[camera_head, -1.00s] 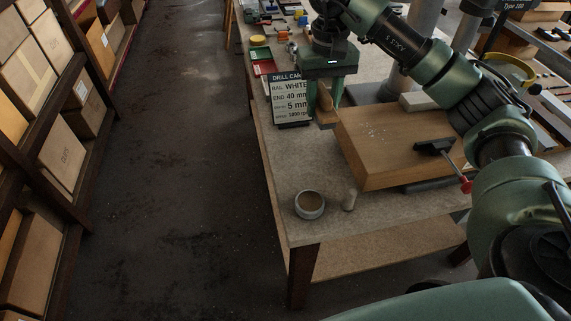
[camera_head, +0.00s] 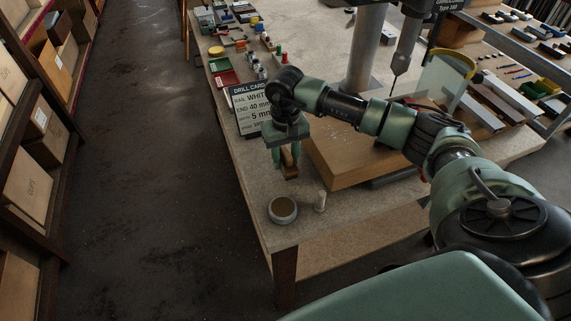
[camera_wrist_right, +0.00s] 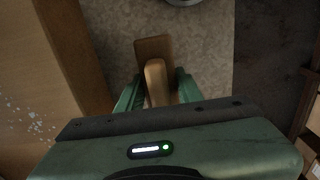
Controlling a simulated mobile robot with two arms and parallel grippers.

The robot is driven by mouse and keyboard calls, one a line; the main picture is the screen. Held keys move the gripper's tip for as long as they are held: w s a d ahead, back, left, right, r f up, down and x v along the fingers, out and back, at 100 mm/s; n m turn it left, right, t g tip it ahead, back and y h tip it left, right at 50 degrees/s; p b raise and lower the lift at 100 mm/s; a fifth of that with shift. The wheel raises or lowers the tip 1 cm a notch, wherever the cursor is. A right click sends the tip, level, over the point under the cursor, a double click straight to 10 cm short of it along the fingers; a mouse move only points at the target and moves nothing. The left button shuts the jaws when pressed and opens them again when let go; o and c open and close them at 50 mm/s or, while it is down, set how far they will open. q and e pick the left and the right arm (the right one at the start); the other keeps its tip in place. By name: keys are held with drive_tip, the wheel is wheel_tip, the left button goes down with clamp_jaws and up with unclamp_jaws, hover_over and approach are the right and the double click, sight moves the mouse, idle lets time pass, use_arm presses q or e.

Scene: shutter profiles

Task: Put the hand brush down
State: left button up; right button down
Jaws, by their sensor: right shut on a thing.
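My right gripper (camera_head: 286,160) is shut on the hand brush (camera_head: 289,171), a wooden brush, between the drill card and the round bowl. In the right wrist view, the gripper's green fingers (camera_wrist_right: 157,90) close from both sides on the light wooden handle of the brush (camera_wrist_right: 155,76). Its darker brown flat part (camera_wrist_right: 153,48) extends beyond the fingers above the grey tabletop (camera_wrist_right: 205,60). Whether the brush touches the tabletop cannot be told. My left gripper is not in view.
A wooden block (camera_head: 340,165) lies just right of the gripper. A round bowl (camera_head: 282,210) and small cylinder (camera_head: 320,201) stand near the front edge. The drill card (camera_head: 252,108) stands behind. Bare tabletop lies left of the gripper.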

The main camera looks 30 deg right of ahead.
sight(285, 167)
wheel_tip(285, 167, down, 3)
drive_tip(key=shift+f+p, duration=0.2)
drive_tip(key=shift+p, duration=0.2)
drive_tip(key=shift+f+b, duration=0.2)
drive_tip(key=shift+b, duration=0.1)
drive_tip(key=c, duration=0.9)
unclamp_jaws()
drive_tip(key=shift+c, duration=0.2)
